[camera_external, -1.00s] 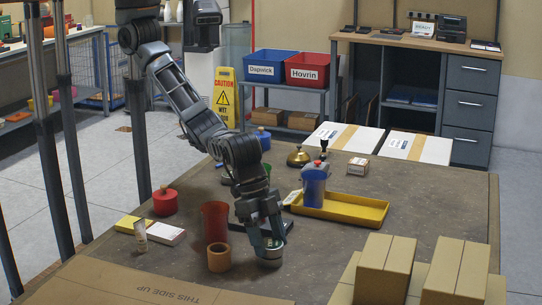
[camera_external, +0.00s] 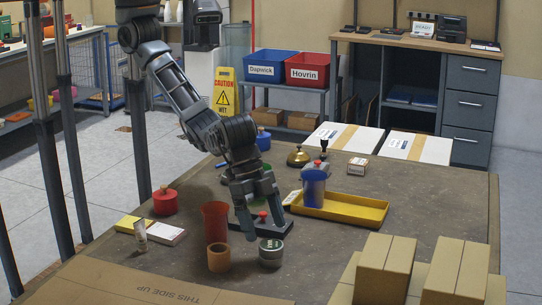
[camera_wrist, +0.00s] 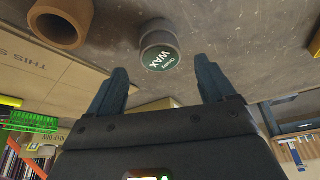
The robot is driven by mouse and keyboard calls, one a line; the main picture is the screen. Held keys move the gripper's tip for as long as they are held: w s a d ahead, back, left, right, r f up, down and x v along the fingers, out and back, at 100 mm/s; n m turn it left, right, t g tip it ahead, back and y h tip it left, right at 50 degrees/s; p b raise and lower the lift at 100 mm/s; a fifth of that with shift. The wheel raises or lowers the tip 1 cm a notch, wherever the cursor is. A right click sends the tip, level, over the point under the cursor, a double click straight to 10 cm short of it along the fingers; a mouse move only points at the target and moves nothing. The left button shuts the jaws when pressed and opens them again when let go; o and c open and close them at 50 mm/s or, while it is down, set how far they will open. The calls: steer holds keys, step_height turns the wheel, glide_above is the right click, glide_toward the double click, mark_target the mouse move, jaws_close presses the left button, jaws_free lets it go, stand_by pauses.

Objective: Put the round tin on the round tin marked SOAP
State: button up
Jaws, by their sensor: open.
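A round grey tin (camera_external: 271,254) stands on the table's near part. Its green top reads WAX in the wrist view (camera_wrist: 159,60). A band runs around its side; I cannot tell whether this is one tin or two stacked. No SOAP marking is readable in any view. My gripper (camera_external: 262,234) is open and empty, above and behind the tin in the external view. In the wrist view its spread fingers (camera_wrist: 160,70) point toward the tin, with a gap between them and it.
A brown ring-shaped pot (camera_external: 218,259) and a red cup (camera_external: 214,222) stand just left of the tin. A red-knobbed item is partly hidden behind my gripper. A yellow tray (camera_external: 345,210) lies at the right, and cardboard boxes (camera_external: 455,270) fill the near right.

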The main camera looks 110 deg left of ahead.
steer(key=v, duration=0.8)
